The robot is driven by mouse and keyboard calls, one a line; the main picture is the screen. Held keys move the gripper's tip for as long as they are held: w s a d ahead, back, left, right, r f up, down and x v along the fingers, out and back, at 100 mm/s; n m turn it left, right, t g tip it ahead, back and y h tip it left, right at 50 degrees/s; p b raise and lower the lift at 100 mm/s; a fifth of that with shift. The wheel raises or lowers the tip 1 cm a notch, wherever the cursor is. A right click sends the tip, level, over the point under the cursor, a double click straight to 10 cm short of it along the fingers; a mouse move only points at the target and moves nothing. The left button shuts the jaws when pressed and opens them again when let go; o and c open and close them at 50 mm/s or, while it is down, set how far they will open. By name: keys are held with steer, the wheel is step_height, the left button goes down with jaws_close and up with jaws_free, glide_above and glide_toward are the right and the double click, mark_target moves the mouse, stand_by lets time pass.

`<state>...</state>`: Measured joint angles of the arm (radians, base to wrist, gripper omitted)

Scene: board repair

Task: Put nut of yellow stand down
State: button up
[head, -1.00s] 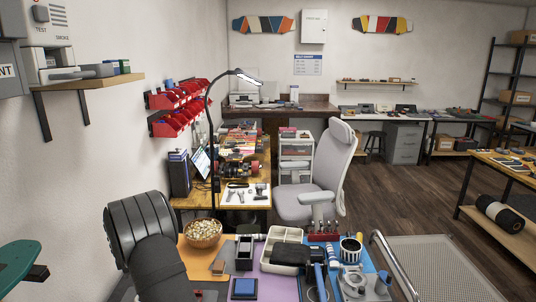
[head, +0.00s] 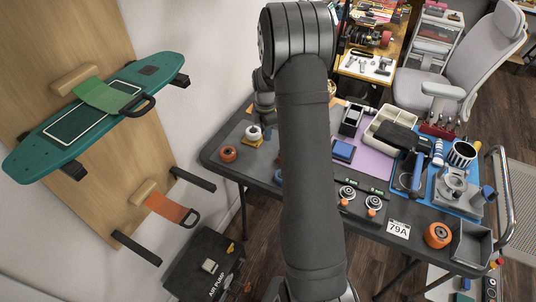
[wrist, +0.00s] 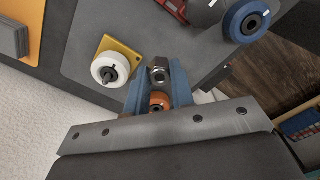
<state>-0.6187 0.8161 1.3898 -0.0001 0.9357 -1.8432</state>
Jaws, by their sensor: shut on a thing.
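The yellow stand (wrist: 128,50) is a square plate lying on the dark grey mat, with a white wheel (wrist: 97,70) on it and a dark axle end in the wheel's centre. My gripper (wrist: 158,76) has blue fingers shut on a metal hex nut (wrist: 159,74), just right of the stand and apart from it in the wrist view. An orange wheel (wrist: 160,101) shows beyond the nut, between the fingers. In the head view the yellow stand (head: 254,143) and white wheel (head: 253,132) sit at the table's left end; the fingers cannot be made out there.
A blue wheel (wrist: 247,22) lies at the upper right of the wrist view. In the head view the orange wheel (head: 228,154) is near the table's left edge. Two trucks with wheels (head: 346,193), a 79A card (head: 398,229) and a grey bin (head: 472,243) stand along the front.

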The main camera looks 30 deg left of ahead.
mark_target(267, 155)
steer(key=shift+s+d+f, duration=0.2)
steer(key=shift+d, duration=0.1)
steer(key=shift+n, duration=0.3)
steer(key=shift+f, duration=3.9)
steer(key=shift+f, duration=0.1)
steer(key=o, duration=0.8)
step_height(267, 155, up, 12)
steer(key=shift+r, duration=0.15)
